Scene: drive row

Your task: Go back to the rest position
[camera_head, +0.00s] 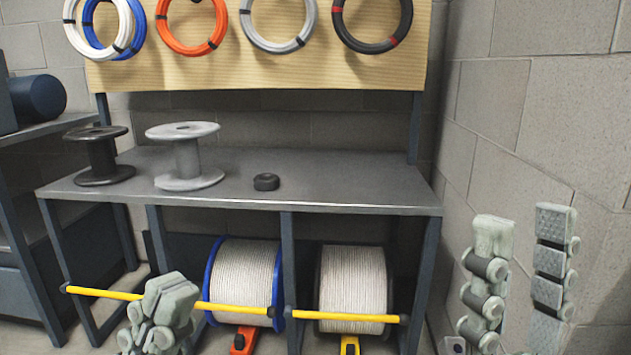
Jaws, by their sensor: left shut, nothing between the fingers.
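My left gripper (170,290) is at the lower left of the head view, in front of the bench and the left yellow bar. Its pale grey fingers are together with nothing between them. My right gripper (523,235) is at the lower right, in front of the block wall. Its two fingers stand upright and well apart, with nothing between them. Neither gripper holds anything, and both are clear of the bench top.
A dark metal bench (330,180) carries a black spool (102,157), a grey spool (187,158) and a small black roll (266,181). Below it are two cable reels (243,283) behind yellow bars (345,316). Cable coils hang on a wooden board (245,60). A block wall (540,130) stands at right.

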